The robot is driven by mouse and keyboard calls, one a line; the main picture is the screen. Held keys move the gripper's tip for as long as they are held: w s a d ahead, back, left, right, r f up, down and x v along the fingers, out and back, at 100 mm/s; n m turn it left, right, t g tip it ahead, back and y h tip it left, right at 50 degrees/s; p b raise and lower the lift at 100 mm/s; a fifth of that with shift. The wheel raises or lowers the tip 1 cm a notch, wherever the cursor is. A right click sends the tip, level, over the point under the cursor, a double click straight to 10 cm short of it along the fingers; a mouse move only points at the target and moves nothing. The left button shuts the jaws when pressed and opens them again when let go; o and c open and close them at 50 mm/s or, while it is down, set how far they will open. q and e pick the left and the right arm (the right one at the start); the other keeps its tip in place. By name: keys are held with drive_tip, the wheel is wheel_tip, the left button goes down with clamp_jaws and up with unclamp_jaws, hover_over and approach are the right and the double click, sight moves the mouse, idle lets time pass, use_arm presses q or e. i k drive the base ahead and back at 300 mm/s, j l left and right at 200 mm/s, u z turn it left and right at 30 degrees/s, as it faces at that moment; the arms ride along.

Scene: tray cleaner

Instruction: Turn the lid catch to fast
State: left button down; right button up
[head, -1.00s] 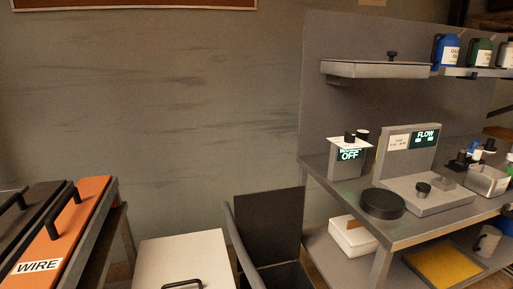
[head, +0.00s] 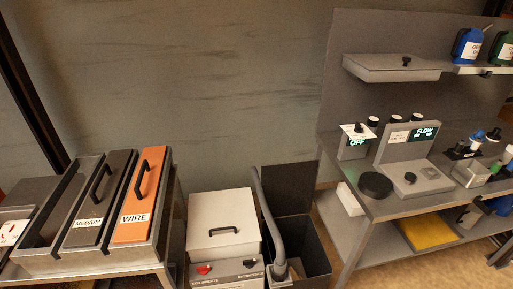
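A pale box-shaped machine with a closed flat lid (head: 222,213) and a black bar handle (head: 225,231) stands at the bottom centre of the head view. Below the lid is a grey front panel (head: 228,277) with a red knob (head: 204,269) on its left and a small black knob (head: 249,262) on its right. I cannot tell which of these is the lid catch, or which way it is turned; the lettering there is too small to read. Neither of my grippers is in view.
Left of the machine, a rack (head: 60,265) holds a black MEDIUM block (head: 99,200) and an orange WIRE block (head: 131,220). Right of it, a dark open bin (head: 309,258) holds a grey hose (head: 266,215). A grey bench (head: 400,206) with devices stands further right.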

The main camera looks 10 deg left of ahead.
sight(249, 264)
drive_tip(key=i+l, duration=0.3)
drive_tip(key=i, duration=0.2)
drive_tip(key=i+l+u, duration=0.1)
drive_tip(key=i+l, duration=0.25)
drive_tip(key=i, duration=0.15)
